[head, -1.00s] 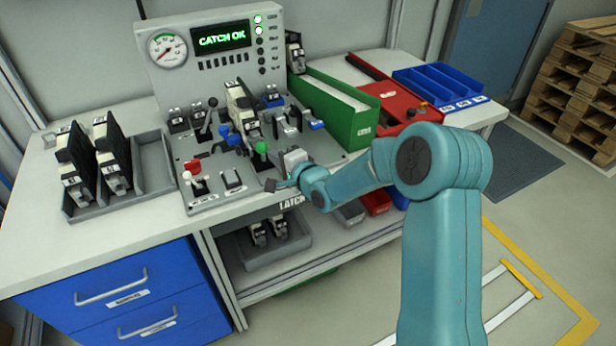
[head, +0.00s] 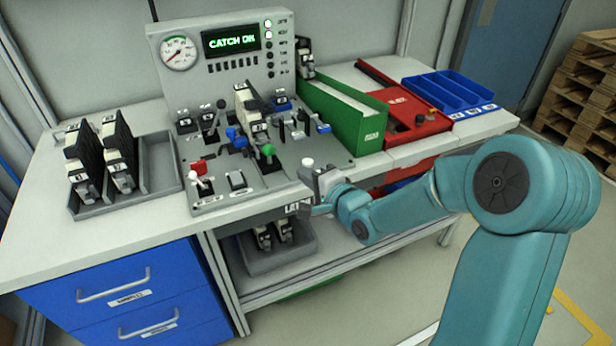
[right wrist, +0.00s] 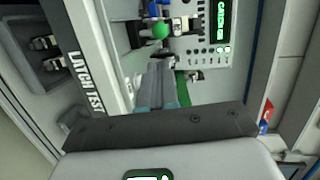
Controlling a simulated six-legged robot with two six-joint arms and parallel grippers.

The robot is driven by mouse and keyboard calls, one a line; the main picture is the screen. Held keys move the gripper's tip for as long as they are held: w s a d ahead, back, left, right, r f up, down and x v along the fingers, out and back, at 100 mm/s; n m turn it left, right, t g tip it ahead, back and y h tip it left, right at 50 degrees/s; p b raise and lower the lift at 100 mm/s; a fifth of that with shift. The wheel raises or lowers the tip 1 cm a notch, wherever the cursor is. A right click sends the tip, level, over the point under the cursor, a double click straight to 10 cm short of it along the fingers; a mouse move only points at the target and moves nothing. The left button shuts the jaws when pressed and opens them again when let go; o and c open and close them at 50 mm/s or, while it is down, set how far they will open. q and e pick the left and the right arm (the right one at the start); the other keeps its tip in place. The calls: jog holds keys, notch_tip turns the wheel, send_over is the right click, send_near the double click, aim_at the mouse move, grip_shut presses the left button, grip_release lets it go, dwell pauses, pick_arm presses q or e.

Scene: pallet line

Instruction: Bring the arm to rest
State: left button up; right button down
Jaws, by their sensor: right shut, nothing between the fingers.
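My right arm, teal, comes in from the lower right of the head view. The console display (head: 230,41) reads "CATCH OK". A black and cream unit (head: 250,110) stands on the console. My left gripper is not in view.
A grey tray (head: 160,172) with two similar units stands at the left of the bench. A green bin (head: 345,115), a red case (head: 410,115) and a blue tray (head: 450,92) stand at the right. A lower shelf holds another grey tray (head: 262,262).

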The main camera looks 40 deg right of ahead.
jog(key=shift+s+r, duration=0.1)
jog(key=shift+s, duration=0.1)
jog(key=shift+w, duration=0.15)
dwell(0.3)
jog(key=s+a+f+n+g+y+p, duration=0.1)
jog(key=s+a+f+g+y, duration=0.15)
jog(key=a+f, duration=0.6)
jog(key=s+a+f+n+g+y+p, duration=0.15)
jog(key=a+f+g, duration=0.25)
jog(key=a+f, duration=0.5)
jog(key=s+a+f+n+g, duration=0.3)
jog(key=s+f+n, duration=0.3)
jog(key=s, duration=0.4)
jog(key=s+a+f+n+g, duration=0.3)
jog(key=s+f+n+g, duration=0.3)
jog(key=s, duration=0.4)
jog(key=shift+a+f+n+y, duration=0.25)
jog(key=shift+f+n, duration=0.35)
jog(key=shift+n, duration=0.35)
